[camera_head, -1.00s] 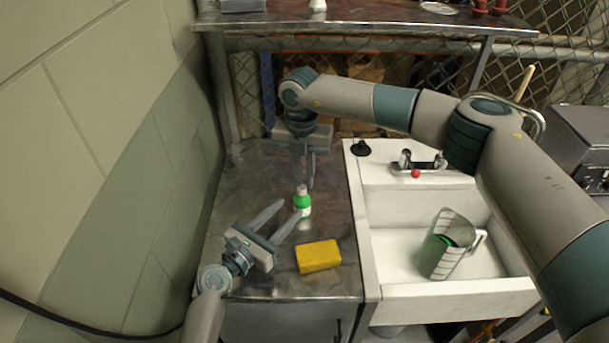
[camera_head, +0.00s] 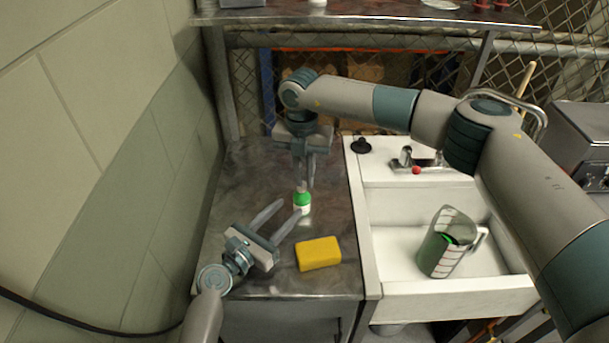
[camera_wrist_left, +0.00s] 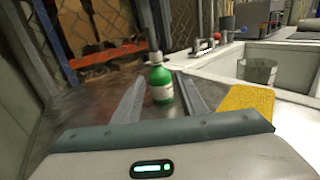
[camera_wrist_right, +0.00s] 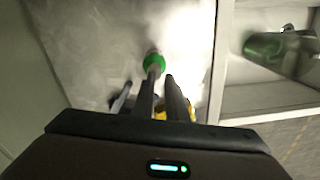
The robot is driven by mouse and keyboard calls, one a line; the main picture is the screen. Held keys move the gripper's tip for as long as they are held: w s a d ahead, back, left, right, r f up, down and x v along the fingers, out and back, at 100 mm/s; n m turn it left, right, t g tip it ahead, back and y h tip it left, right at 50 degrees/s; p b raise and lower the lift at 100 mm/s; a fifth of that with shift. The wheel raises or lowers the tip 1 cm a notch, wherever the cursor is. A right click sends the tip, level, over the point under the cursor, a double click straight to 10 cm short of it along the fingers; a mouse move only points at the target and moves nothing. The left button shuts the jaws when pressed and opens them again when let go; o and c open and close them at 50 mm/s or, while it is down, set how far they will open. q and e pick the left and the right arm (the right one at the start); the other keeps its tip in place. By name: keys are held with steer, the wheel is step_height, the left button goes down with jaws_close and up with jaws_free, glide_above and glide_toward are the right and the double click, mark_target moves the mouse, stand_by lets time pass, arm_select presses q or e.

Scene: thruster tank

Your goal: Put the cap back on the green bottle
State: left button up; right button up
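The green bottle (camera_head: 302,201) stands upright on the metal counter, with a pale label and pale top. In the left wrist view the bottle (camera_wrist_left: 161,84) is between the left gripper's spread fingers, near their tips, with a gap on both sides. My left gripper (camera_head: 291,209) is open and low over the counter. My right gripper (camera_head: 304,182) points down just above the bottle top, its fingers (camera_wrist_right: 161,80) close together. I cannot make out the cap or whether it is between those fingers; the pale top is partly hidden by them.
A yellow sponge (camera_head: 318,254) lies on the counter in front of the bottle. To the right is a white sink (camera_head: 390,285) with a clear measuring jug (camera_head: 440,255) in it. A wall closes the left side; a shelf (camera_head: 370,18) runs above the back.

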steer(key=shift+r, duration=0.1)
